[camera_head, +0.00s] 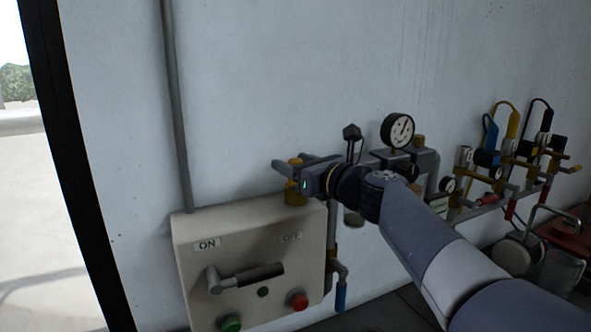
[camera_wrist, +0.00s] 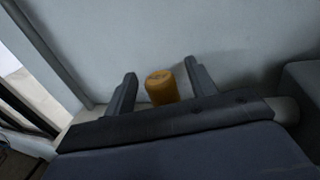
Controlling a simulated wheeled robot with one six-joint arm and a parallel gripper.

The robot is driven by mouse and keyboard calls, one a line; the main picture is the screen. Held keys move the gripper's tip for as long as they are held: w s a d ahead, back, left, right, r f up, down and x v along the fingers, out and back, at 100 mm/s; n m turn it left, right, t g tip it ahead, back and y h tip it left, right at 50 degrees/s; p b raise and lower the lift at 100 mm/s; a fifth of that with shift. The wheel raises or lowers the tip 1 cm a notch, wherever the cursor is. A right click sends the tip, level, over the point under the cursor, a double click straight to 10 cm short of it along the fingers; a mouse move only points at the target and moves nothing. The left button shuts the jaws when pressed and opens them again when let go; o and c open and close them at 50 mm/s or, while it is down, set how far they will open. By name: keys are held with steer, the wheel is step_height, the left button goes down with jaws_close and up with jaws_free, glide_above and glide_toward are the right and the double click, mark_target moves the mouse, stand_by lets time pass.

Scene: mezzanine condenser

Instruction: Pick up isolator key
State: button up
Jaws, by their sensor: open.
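An orange-brown, roughly cylindrical piece (camera_head: 295,193) stands upright at the top edge of the switch box; it may be the isolator key, but its shape is partly hidden by my gripper. My gripper (camera_head: 287,165) is open at the piece's upper part. In the wrist view the same orange piece (camera_wrist: 161,86) sits between the two open fingers (camera_wrist: 161,72), with a visible gap on each side. No grip on it shows.
The beige switch box (camera_head: 190,258) has ON and OFF labels, a grey lever (camera_head: 240,277), a green button (camera_head: 230,322) and a red button (camera_head: 297,299). A grey conduit (camera_head: 178,110) rises at left. Gauges (camera_head: 397,130) and pipework with coloured hoses fill the right.

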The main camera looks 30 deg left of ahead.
steer(key=shift+a, duration=0.1)
steer(key=c, duration=1.1)
